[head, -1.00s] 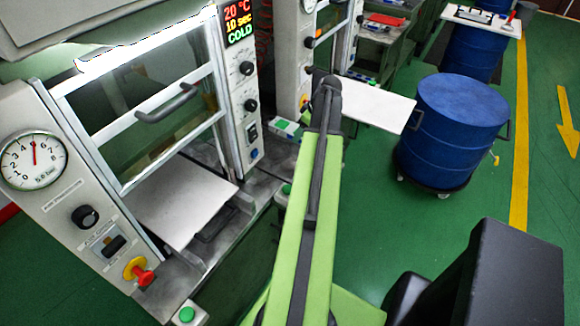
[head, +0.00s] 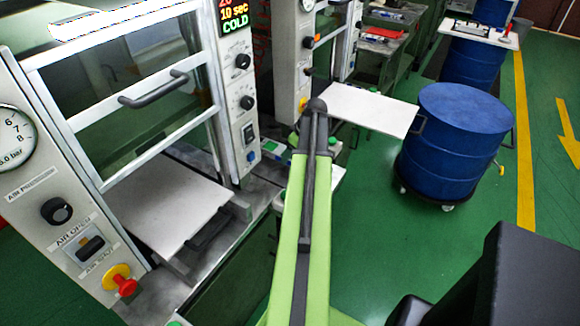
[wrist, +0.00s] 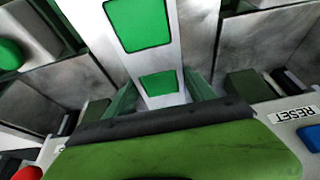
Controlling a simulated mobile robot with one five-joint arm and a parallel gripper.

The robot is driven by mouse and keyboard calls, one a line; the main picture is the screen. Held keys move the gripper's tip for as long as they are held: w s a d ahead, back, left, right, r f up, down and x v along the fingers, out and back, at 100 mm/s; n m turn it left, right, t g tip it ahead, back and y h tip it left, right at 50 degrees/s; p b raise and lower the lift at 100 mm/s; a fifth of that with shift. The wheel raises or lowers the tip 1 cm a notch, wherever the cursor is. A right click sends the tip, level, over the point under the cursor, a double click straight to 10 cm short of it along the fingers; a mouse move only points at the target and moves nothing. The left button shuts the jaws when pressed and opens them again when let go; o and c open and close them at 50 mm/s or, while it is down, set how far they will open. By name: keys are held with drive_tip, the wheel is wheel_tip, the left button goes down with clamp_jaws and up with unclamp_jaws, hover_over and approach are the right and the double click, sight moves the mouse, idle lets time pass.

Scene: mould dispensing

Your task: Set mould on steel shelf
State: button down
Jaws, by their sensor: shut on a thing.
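In the wrist view a wide green body with a dark bar along its far edge fills the bottom. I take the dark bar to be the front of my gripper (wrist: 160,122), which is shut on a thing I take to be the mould. The mould's outline cannot be made out. In the head view my arm hides the gripper. A flat pale plate (head: 375,108) shows right of the arm, in front of the second press. Another pale plate (head: 165,205) lies inside the near press. I cannot tell which surface is the steel shelf.
The near press (head: 242,80) stands at left, with a red button (head: 125,285) on its front. A blue drum (head: 450,150) on a wheeled base stands at right. Green floor is clear in front of it. The wrist view shows a RESET label (wrist: 292,115) close by.

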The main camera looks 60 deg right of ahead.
wheel_tip(320, 180, down, 4)
drive_tip(key=b, duration=0.4)
drive_tip(key=shift+r, duration=0.25)
drive_tip(key=shift+f, duration=0.15)
drive_tip(key=shift+c, duration=1.6)
unclamp_jaws()
drive_tip(key=p+v, duration=1.1)
drive_tip(key=shift+r, duration=0.4)
drive_tip(key=shift+s+r+p, duration=0.3)
drive_tip(key=shift+p, duration=0.1)
drive_tip(key=shift+f, duration=0.1)
